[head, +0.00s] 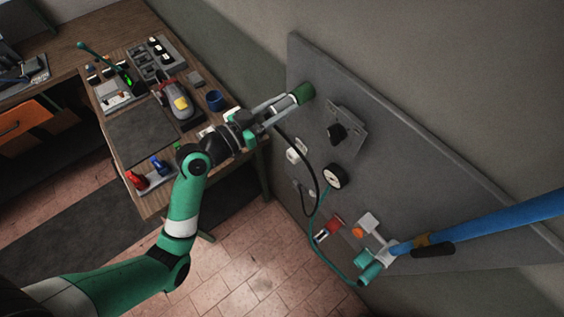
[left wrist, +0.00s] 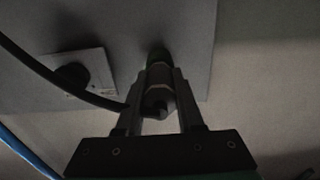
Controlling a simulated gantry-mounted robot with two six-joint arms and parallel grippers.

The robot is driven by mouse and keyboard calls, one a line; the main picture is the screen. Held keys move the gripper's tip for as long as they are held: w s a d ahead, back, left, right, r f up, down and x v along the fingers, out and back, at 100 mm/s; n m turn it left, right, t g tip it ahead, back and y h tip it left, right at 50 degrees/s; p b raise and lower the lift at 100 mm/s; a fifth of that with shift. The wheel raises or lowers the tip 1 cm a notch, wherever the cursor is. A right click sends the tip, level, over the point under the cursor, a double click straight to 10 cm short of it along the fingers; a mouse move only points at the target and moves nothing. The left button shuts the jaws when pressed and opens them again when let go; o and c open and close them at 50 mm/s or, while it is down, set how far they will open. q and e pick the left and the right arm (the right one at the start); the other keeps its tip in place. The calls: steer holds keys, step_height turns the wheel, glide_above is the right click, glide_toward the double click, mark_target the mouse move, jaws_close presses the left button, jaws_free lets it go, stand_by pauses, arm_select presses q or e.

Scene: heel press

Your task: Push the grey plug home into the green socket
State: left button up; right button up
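The green socket (head: 304,92) sits on the upper left part of the grey wall panel. My left gripper (head: 284,104) reaches it from the left, with both fingers pointing at the socket. The grey plug (left wrist: 159,76) is between the two fingers in the left wrist view, in line with the dark green socket (left wrist: 158,54). The fingers lie close along both sides of the plug. The plug's front meets the socket's mouth; I cannot tell how deep it sits.
A black cable (head: 314,180) loops below my left gripper. A teal hose (head: 318,238) hangs lower down. A cluttered wooden bench (head: 150,205) stands at the left.

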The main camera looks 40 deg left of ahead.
arm_select(q)
steer(key=o, duration=0.5)
steer(key=shift+s, duration=0.1)
steer(key=s, duration=0.4)
steer(key=s+a, duration=0.1)
steer(key=s, duration=0.1)
steer(key=shift+s, duration=0.1)
steer(key=p, duration=0.4)
glide_toward(269, 114)
steer(key=w, duration=0.2)
steer(key=shift+d, duration=0.2)
